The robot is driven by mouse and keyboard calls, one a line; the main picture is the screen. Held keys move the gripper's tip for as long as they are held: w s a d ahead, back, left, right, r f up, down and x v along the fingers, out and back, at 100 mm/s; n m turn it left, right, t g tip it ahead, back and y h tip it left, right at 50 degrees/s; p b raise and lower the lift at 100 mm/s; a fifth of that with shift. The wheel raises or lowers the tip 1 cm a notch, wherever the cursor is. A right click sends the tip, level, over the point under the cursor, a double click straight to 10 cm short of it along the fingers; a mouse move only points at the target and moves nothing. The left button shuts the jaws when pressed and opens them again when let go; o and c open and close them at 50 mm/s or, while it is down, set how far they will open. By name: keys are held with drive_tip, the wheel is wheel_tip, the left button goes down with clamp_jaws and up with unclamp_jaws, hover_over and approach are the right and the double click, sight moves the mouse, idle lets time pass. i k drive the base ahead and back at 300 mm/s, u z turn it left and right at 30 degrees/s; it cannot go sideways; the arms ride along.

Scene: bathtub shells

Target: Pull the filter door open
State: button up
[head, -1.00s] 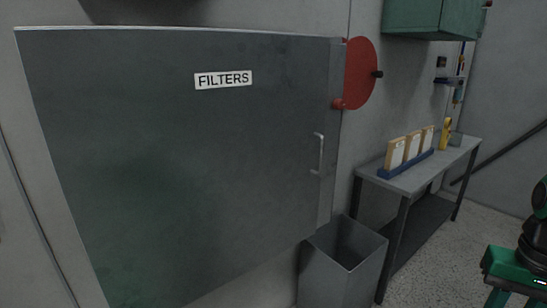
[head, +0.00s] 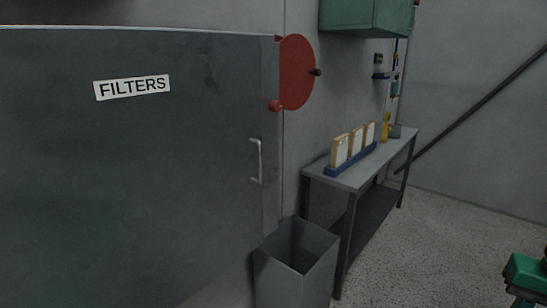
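The filter door (head: 150,180) is a large dark grey panel filling the left of the head view, with a white "FILTERS" label (head: 132,87). A light vertical bar handle (head: 257,160) sits near its right edge. The door looks shut against its frame. A green and black part of my own arm (head: 527,275) shows at the lower right edge. My gripper is not in view, and nothing touches the handle.
A grey open bin (head: 297,262) stands on the floor just below and right of the handle. A grey table (head: 352,178) behind it holds filters in a blue rack (head: 350,160). A red disc (head: 298,72) is on the wall beside the door. Floor (head: 440,230) is clear at right.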

sight(131, 160)
drive_tip(key=u, duration=0.05)
drive_tip(key=k, duration=0.85)
drive_tip(key=u, duration=0.5)
drive_tip(key=i, duration=1)
drive_tip(key=z, duration=0.05)
